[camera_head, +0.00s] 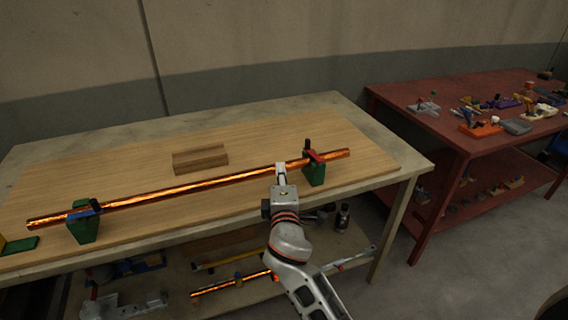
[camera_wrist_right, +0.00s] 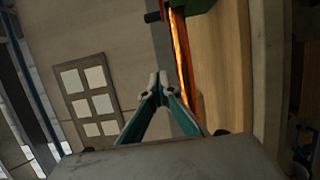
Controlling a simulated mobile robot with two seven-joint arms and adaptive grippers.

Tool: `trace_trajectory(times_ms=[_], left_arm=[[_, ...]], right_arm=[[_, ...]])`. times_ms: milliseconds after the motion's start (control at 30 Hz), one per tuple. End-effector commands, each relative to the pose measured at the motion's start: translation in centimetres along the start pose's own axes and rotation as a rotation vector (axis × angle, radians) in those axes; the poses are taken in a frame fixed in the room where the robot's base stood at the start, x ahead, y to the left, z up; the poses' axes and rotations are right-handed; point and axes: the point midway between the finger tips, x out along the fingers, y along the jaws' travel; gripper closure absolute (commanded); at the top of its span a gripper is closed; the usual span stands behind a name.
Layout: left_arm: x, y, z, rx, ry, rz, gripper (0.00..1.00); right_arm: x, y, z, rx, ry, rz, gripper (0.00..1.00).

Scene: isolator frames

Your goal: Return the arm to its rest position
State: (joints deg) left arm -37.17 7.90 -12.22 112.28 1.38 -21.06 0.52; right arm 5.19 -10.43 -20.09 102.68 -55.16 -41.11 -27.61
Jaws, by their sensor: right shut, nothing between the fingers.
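My right gripper (camera_head: 281,168) is at the front part of the wooden-topped table, close to a long copper-coloured rod (camera_head: 190,187) in the head view. It is shut and empty; its fingertips meet in the right wrist view (camera_wrist_right: 158,80). The rod lies across two green holders, one at the left (camera_head: 82,228) and one at the right (camera_head: 314,172). The rod also shows in the wrist view (camera_wrist_right: 183,60), beside and beyond the fingers. I cannot tell whether the gripper touches it. My left gripper is not in view.
A wooden block (camera_head: 200,159) lies behind the rod on the board (camera_head: 120,165). A lower shelf under the table holds tools and another bright rod (camera_head: 232,284). A red table (camera_head: 455,140) with several small items stands at the right. Floor (camera_head: 415,245) shows between the tables.

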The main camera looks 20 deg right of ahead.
Motion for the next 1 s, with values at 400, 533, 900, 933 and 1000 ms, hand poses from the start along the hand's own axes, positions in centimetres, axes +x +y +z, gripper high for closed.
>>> trace_trajectory(times_ms=[400, 533, 900, 933, 1000], left_arm=[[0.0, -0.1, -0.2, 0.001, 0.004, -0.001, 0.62], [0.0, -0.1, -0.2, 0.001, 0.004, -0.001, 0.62], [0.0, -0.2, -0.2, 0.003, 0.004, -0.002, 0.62], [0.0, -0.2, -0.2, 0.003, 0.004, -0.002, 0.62], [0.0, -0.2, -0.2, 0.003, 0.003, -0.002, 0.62]], right_arm=[[-0.3, 0.0, -0.1, 0.0, 0.0, 0.0, 1.0], [-0.4, -0.4, 0.0, 0.005, 0.002, -0.006, 1.0], [-9.0, -16.8, 3.5, 0.43, 0.088, -0.326, 1.0], [-10.3, -18.4, 4.0, 0.486, 0.089, -0.363, 1.0], [-13.6, -21.7, 5.2, 0.621, 0.083, -0.448, 1.0]])
